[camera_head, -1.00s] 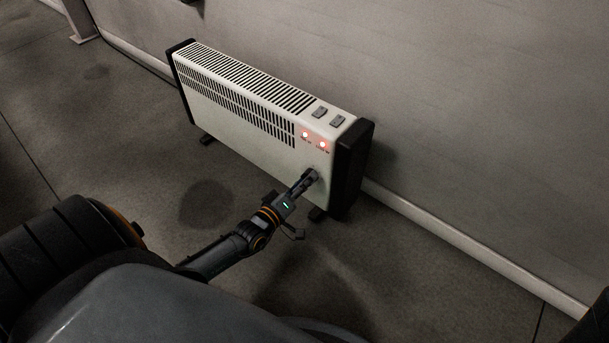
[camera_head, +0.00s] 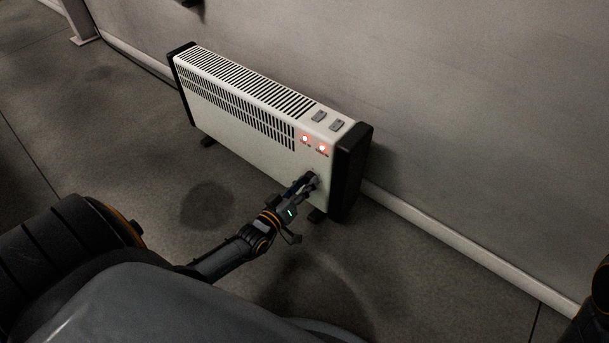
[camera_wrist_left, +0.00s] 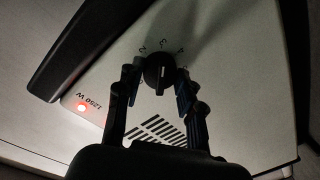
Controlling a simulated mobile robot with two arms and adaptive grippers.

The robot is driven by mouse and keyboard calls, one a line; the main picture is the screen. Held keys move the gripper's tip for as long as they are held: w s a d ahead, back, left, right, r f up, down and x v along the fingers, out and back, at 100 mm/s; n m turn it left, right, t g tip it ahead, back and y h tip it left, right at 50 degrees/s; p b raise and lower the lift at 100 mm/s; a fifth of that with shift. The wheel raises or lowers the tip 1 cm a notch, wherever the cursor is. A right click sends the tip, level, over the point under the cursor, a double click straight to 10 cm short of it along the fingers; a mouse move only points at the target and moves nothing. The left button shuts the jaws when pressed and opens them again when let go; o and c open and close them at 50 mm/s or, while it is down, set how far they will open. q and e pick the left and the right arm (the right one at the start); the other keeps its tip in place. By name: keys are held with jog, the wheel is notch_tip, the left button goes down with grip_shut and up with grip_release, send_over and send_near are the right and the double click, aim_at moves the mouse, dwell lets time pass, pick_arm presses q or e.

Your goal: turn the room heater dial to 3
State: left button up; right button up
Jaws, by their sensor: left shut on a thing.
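The room heater (camera_head: 230,110) is a low white box with black end caps, standing on the floor by the wall. A pale mark lies on the dial's lower side in that view. My left gripper (camera_head: 308,182) reaches the heater's front near its right end and hides the dial in the head view. Its two fingers (camera_wrist_left: 159,80) are shut on the dial from both sides. My right gripper is not in view.
Two red lamps (camera_head: 313,143) glow on the heater's front above the dial, and two grey switches (camera_head: 327,120) sit on its top. A wall (camera_head: 450,110) with a pale skirting rail runs behind. The floor (camera_head: 150,150) in front is clear.

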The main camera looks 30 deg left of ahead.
pick_arm(q)
jog(key=o, duration=1.2)
jog(key=shift+c, duration=0.2)
jog(key=s, duration=1.2)
jog(key=shift+a+r, duration=0.2)
jog(key=shift+r, duration=0.05)
